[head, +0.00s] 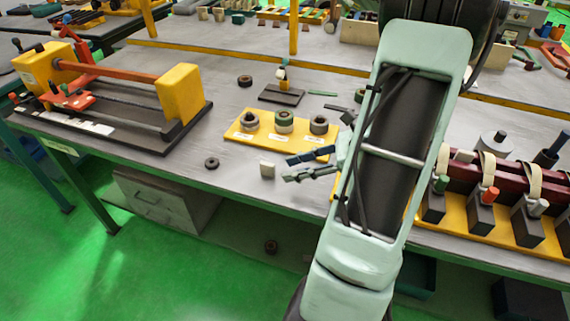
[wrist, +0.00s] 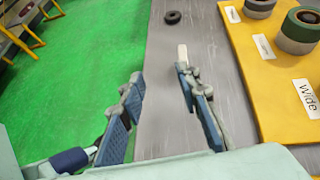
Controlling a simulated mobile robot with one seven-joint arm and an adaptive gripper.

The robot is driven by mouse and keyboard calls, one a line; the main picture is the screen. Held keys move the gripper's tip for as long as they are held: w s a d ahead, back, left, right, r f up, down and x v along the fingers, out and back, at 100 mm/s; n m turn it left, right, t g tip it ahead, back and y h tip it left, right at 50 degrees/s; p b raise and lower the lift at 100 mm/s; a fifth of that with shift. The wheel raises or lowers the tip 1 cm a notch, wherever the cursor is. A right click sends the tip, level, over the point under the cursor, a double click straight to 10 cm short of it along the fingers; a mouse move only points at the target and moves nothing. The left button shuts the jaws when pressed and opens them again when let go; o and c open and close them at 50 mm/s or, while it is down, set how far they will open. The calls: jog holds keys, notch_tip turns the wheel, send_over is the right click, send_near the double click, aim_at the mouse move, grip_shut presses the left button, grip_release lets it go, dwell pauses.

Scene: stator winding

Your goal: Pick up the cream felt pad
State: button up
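The cream felt pad (head: 267,169) is a small pale block on the grey tabletop, near the front edge. In the wrist view the pad (wrist: 182,54) lies just beyond the tip of the right finger. My gripper (head: 289,169) is open and empty, low by the table edge, with its fingers pointing left toward the pad. In the wrist view my gripper (wrist: 158,74) shows a clear gap between its fingers. The pad is outside this gap, and I cannot tell whether the right fingertip touches it.
A yellow board (head: 240,131) with several ring-shaped parts stands behind the gripper. A dark ring (head: 211,163) lies left of the pad. A yellow-and-red winding fixture (head: 110,90) fills the table's left.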

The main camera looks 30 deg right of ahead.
aim_at(272, 165)
jog(key=d, duration=0.1)
jog(key=d+m+t, duration=0.1)
jog(key=d+t, duration=0.1)
jog(key=shift+s+r+m, duration=0.25)
jog(key=shift+s+m, duration=0.05)
jog(key=shift+s, duration=0.1)
jog(key=shift+w+d+h, duration=0.1)
jog(key=shift+d+h, duration=0.1)
jog(key=shift+h, duration=0.1)
jog(key=x, duration=1)
jog(key=shift+w+f, duration=0.2)
jog(key=shift+w, duration=0.05)
jog(key=shift+d, duration=0.1)
grip_shut()
